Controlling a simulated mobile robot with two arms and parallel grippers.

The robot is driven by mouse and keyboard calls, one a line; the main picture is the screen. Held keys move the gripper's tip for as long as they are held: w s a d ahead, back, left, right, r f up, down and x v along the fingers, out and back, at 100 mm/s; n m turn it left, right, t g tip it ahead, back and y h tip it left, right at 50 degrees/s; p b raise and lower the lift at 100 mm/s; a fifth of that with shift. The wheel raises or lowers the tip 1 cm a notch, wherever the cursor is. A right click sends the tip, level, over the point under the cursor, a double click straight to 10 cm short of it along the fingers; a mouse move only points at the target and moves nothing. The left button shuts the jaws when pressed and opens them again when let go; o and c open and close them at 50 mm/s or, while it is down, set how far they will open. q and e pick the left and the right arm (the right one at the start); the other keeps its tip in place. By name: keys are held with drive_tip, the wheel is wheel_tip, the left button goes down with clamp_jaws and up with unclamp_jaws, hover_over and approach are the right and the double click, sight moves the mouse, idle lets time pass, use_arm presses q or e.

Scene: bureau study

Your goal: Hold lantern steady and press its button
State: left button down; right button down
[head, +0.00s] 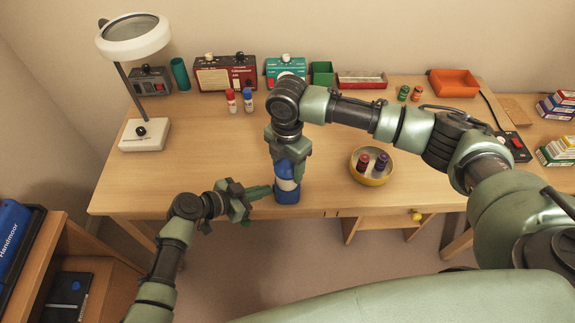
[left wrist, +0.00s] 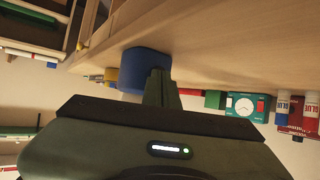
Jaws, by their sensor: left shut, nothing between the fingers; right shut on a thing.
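The lantern (head: 287,191) is blue with a pale middle band and stands upright near the front edge of the desk. It also shows as a blue block in the left wrist view (left wrist: 140,66). My right gripper (head: 286,160) comes down from above and is shut on the lantern's top, hiding much of it. My left gripper (head: 268,190) is shut and empty, its tips at the left side of the lantern's lower part. In the left wrist view its fingers (left wrist: 160,86) overlap the blue base; I cannot tell whether they touch. I cannot make out the button.
A yellow-rimmed bowl (head: 371,180) with two small bottles stands right of the lantern. A magnifier lamp (head: 145,135) stands at the left, with red and blue glue sticks (head: 240,101) behind. Boxes and an orange tray (head: 454,83) line the back. The desk's left front is clear.

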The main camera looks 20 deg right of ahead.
use_arm(q)
drive_tip(key=shift+d, duration=0.2)
drive_tip(key=shift+w+a, duration=0.3)
drive_tip(key=shift+a, duration=0.65)
drive_tip(key=shift+w+a, duration=0.25)
drive_tip(key=shift+a, duration=0.75)
drive_tip(key=shift+w+a, duration=0.3)
drive_tip(key=shift+a, duration=0.65)
use_arm(e)
drive_tip(key=shift+c, duration=1.9)
unclamp_jaws()
drive_tip(key=shift+r, duration=0.1)
wheel_tip(320, 180, up, 12)
